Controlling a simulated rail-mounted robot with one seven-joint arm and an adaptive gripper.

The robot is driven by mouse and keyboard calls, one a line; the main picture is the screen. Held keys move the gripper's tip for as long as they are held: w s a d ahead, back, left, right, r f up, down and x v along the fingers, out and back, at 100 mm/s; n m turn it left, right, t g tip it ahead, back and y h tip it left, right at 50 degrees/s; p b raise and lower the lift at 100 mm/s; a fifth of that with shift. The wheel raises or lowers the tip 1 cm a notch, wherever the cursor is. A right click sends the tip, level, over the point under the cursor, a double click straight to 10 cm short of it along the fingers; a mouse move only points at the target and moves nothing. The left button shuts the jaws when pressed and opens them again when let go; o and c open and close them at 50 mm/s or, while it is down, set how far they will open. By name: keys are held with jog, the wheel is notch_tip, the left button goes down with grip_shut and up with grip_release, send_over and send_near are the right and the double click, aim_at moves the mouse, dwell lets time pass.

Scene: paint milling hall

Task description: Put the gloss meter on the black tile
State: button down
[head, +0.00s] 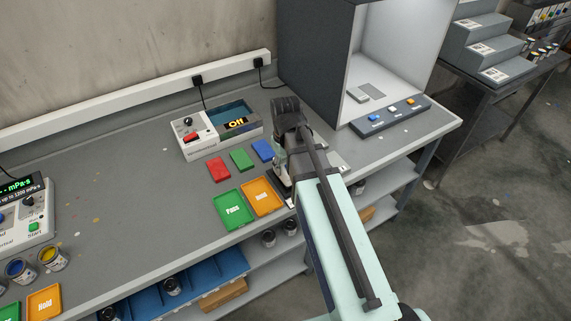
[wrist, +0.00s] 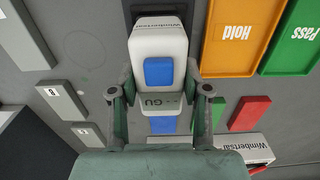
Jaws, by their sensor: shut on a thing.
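The gloss meter (wrist: 158,40) is a white block with a blue button and "GU" lettering. In the wrist view my gripper (wrist: 159,88) is shut on its sides. A dark, nearly black patch (wrist: 138,8) shows past the meter's far end at the top edge; it may be the black tile, mostly hidden behind the meter. I cannot tell whether the meter touches it. In the head view my gripper (head: 281,172) is over the bench, right of the orange Hold tray, and my arm hides most of the meter and the surface there.
The orange Hold tray (wrist: 235,40) and green Pass tray (head: 233,209) lie close beside. Red (head: 218,169), green (head: 242,160) and blue (head: 263,151) plates lie behind them. Labelled grey plates (wrist: 61,99) lie on the other side. A light booth (head: 385,65) stands right.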

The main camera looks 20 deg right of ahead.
aim_at(285, 164)
jog(key=shift+f, duration=0.1)
jog(key=c, duration=0.5)
grip_release()
jog(key=shift+c, duration=0.2)
notch_tip(285, 164, up, 12)
jog(key=b, duration=0.2)
dwell(0.3)
